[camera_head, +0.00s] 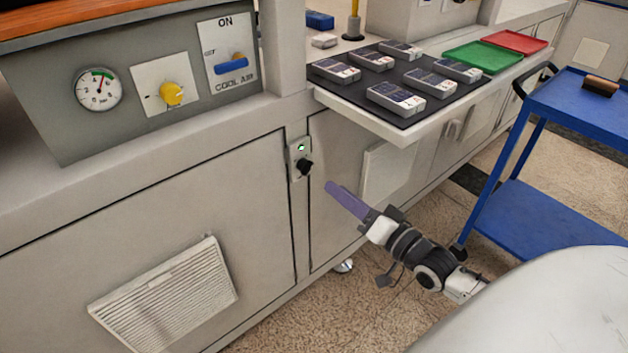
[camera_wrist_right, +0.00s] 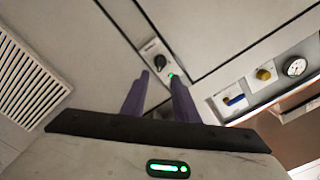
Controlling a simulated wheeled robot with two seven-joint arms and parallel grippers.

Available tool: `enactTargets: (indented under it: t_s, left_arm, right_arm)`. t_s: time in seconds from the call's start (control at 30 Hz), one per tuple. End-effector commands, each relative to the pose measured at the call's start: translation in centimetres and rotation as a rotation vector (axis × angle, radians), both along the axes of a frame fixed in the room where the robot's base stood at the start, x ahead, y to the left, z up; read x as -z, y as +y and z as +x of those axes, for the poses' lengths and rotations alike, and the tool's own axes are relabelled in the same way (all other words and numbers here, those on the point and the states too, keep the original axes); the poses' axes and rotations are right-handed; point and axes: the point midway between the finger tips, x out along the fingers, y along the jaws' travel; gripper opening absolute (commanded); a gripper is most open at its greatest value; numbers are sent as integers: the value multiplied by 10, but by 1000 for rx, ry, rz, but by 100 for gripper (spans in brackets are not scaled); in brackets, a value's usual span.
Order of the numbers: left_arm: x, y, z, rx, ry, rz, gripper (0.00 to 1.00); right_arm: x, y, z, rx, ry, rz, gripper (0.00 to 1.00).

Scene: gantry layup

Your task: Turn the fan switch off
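A small grey switch plate (camera_head: 300,158) with a black knob (camera_head: 304,167) and a lit green lamp (camera_head: 301,147) is on the front of the cabinet, below the worktop ledge. It looks like the fan switch; its label is too small to read. My right gripper (camera_head: 331,188) is to the right of and below the knob in the head view, apart from it. In the right wrist view its two purple fingers (camera_wrist_right: 159,80) are spread with nothing between them, and the black knob (camera_wrist_right: 160,62) shows just beyond the gap. My left gripper is not in view.
A panel above holds a gauge (camera_head: 98,89), a yellow knob (camera_head: 172,94) and a blue COOL AIR handle (camera_head: 232,64) marked ON. A shelf with a dark mat (camera_head: 347,92) and several devices juts out above. A blue cart (camera_head: 540,215) stands at right.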

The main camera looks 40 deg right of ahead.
Motion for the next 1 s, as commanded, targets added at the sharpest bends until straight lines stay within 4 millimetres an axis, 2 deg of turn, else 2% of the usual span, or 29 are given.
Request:
enactTargets:
  t_s: [0.3,0.5,0.87,0.9,1.0]
  left_arm:
    - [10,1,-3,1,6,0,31]
    - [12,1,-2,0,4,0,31]
    - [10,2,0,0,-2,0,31]
    - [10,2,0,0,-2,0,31]
    - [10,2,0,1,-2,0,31]
  right_arm:
    - [0,5,58,0,0,-4,27]
    - [1,7,81,-1,3,-5,27]
    - [1,9,87,-2,4,-6,27]
    - [1,8,87,-2,4,-6,26]
    - [1,8,87,-1,5,-6,9]
